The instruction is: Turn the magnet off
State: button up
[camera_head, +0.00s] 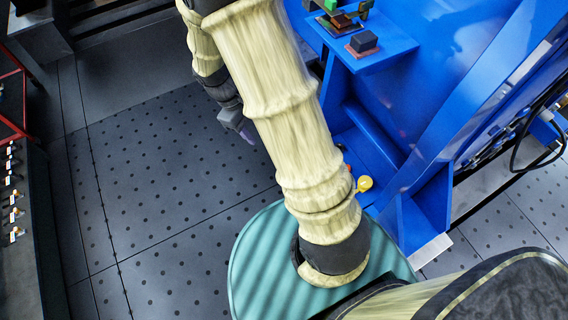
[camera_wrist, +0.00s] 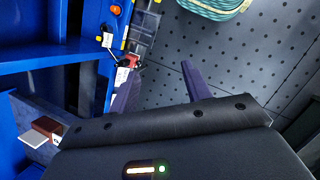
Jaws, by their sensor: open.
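My gripper (camera_wrist: 160,88) is open and empty in the wrist view, its two dark purple fingers spread apart. In the head view my gripper (camera_head: 244,131) hangs at the upper middle over the dark floor, partly behind my arm. I cannot tell for certain which thing is the magnet or its switch. In the wrist view, small white tags (camera_wrist: 107,40) and a small red part (camera_wrist: 130,60) sit on the blue frame (camera_wrist: 45,55), near and beyond the left finger. An orange button (camera_wrist: 115,9) shows above them.
A blue shelf (camera_head: 385,55) carries a dark block (camera_head: 363,41) and a green block (camera_head: 329,5). A yellow knob (camera_head: 364,183) shows beside my arm. A dark bench (camera_head: 42,240) stands at left. The perforated floor (camera_head: 170,190) between is clear.

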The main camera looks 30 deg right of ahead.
jog(key=w+a+f+n+t+h+b, duration=0.1)
jog(key=w+f+n+h+b, duration=0.3)
jog(key=f+b, duration=0.5)
jog(key=w+a+f+n+t+h+b, duration=0.1)
jog(key=w+f+n+h+b, duration=0.3)
jog(key=f+b, duration=0.6)
jog(key=w+f+n+t+h+b, duration=0.1)
jog(key=w+f+n+h+b, duration=0.3)
jog(key=f, duration=2.2)
jog(key=n+h+b, duration=0.1)
jog(key=h+b, duration=0.1)
jog(key=b, duration=0.4)
jog(key=shift+a+h, duration=0.3)
jog(key=shift+a, duration=0.1)
jog(key=shift+d, duration=0.15)
jog(key=d+b, duration=0.6)
jog(key=d, duration=1.1)
jog(key=shift+w, duration=0.25)
jog(key=c, duration=1)
